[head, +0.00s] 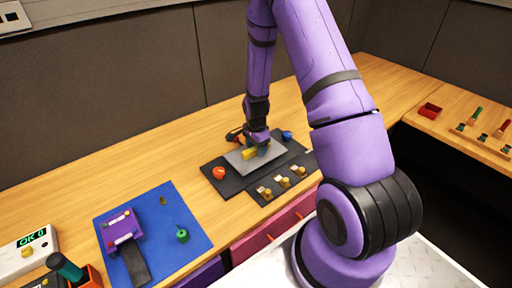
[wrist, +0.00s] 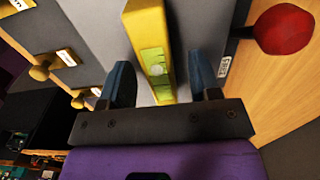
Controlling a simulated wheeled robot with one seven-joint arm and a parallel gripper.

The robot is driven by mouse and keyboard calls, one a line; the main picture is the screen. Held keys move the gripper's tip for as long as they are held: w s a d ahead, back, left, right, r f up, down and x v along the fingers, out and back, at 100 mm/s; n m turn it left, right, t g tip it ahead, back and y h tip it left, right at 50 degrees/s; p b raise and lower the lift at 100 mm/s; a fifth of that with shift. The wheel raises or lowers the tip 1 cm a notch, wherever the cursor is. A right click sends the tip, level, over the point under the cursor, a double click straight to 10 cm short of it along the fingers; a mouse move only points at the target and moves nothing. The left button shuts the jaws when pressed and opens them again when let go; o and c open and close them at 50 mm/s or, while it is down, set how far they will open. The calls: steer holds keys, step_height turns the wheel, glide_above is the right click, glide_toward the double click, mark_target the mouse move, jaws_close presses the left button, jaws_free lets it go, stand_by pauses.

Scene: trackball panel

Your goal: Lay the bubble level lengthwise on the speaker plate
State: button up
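The yellow bubble level (head: 249,153) with its green vial is at the grey speaker plate (head: 233,160). In the wrist view the level (wrist: 150,45) runs from the top edge down between my fingers, with the grey plate (wrist: 100,28) behind it. My gripper (wrist: 162,85) has a dark finger on each side of the level, with a visible gap on both sides. In the head view my gripper (head: 258,143) points down over the plate and partly hides the level. I cannot tell whether the level's whole underside touches the plate.
Several yellow-knobbed switches (head: 282,182) sit in front. A blue mat (head: 185,222) with a purple device (head: 122,228) lies left. Wooden bench is clear behind the mat.

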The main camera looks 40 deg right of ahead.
steer(key=s+a+r+n+t, duration=0.1)
steer(key=s+a+r+n, duration=0.15)
steer(key=r, duration=0.85)
steer(key=s+a+r+n+t, duration=0.1)
steer(key=s+a+r+n, duration=0.15)
steer(key=r, duration=0.85)
steer(key=s+a+r+n, duration=0.2)
steer(key=r+n, duration=0.1)
steer(key=r, duration=0.8)
steer(key=s+a+r+n+t, duration=0.1)
steer(key=s+a+r+n, duration=0.1)
steer(key=s, duration=0.4)
steer(key=s+a+r+n+t, duration=0.1)
steer(key=s+a+r+n, duration=0.1)
steer(key=s+r+n, duration=0.2)
steer(key=s+a+r+n+t, duration=0.1)
steer(key=s+a+r+n, duration=0.1)
steer(key=s+r, duration=0.3)
steer(key=s+n, duration=0.1)
steer(key=s, duration=0.3)
steer(key=shift+s+n, duration=0.25)
steer(key=shift+n, duration=0.05)
